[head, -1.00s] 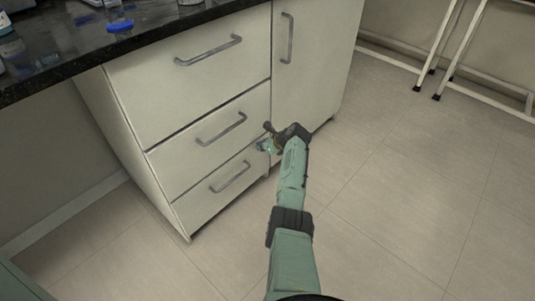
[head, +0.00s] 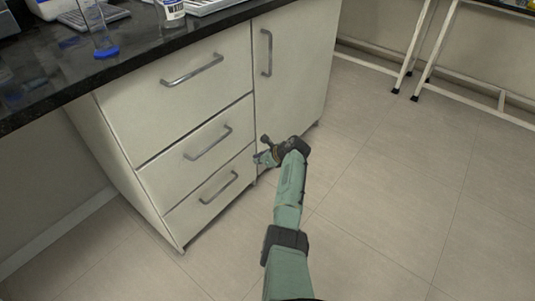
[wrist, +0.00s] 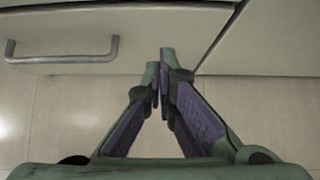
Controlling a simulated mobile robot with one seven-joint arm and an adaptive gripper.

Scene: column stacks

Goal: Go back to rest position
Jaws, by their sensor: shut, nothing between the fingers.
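My gripper (head: 262,157) is at the end of my green arm, low in front of the cabinet near the seam between the drawers and the door. In the wrist view my gripper (wrist: 162,85) is shut and empty, its purple-padded fingers meeting at the tips. The cabinet's bottom drawer (head: 190,212) is close to the left of the fingers. All three drawers and the door (head: 290,85) look closed. Whether the fingertips touch the cabinet front cannot be told.
White table legs (head: 415,50) stand at the top right. The tiled floor (head: 400,200) to the right is clear.

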